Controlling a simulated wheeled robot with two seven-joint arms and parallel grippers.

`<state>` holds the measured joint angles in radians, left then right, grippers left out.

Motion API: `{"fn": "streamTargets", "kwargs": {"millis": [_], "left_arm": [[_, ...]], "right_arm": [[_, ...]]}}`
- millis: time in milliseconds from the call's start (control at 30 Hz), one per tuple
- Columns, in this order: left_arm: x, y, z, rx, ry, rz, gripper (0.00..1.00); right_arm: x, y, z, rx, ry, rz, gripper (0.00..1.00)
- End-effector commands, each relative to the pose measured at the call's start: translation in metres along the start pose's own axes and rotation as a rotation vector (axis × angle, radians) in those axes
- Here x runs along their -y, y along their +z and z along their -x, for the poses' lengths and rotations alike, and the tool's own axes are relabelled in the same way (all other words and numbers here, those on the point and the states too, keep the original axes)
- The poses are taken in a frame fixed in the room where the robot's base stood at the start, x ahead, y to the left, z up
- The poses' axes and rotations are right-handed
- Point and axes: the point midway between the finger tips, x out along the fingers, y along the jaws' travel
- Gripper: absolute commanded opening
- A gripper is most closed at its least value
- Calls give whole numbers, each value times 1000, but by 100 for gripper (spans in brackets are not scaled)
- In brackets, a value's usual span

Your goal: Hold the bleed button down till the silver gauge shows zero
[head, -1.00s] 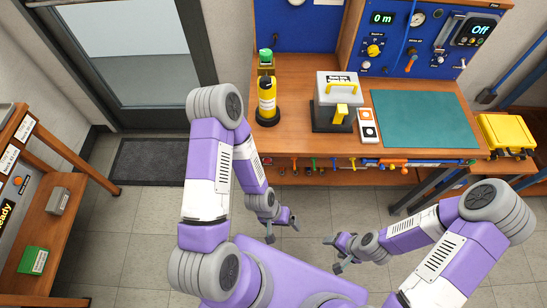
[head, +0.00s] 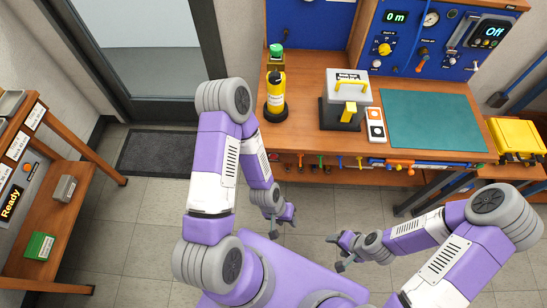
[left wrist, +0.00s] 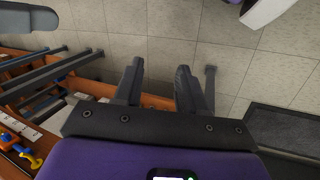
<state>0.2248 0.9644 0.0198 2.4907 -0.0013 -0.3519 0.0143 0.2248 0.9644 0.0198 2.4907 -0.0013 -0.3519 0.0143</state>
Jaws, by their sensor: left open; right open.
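The silver gauge (head: 431,19) is a small round white-faced dial high on the blue panel at the back right. Its needle is too small to read. Small pale round knobs sit on the panel, one at its lower left (head: 376,64) and one at its lower right (head: 473,66); I cannot tell which control is the bleed button. My left gripper (head: 287,214) is open and empty, over the floor in front of the bench. It also shows open in the left wrist view (left wrist: 160,88). My right gripper (head: 333,252) is open and empty, also short of the bench.
A yellow toolbox (head: 517,137) stands right. A shelf (head: 68,225) stands left. The floor between is clear.

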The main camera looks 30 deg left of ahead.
Motion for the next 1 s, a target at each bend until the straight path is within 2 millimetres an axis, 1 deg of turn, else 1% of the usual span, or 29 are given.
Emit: {"fn": "streamTargets", "kwargs": {"millis": [33, 233, 267, 1000], "left_arm": [[0, 0, 0, 0, 0, 0, 32], [0, 0, 0, 0, 0, 0, 2], [0, 0, 0, 0, 0, 0, 0], [0, 0, 0, 0, 0, 0, 0]], "right_arm": [[0, 0, 0, 0, 0, 0, 64], [0, 0, 0, 0, 0, 0, 64], [0, 0, 0, 0, 0, 0, 64], [0, 0, 0, 0, 0, 0, 64]]}}
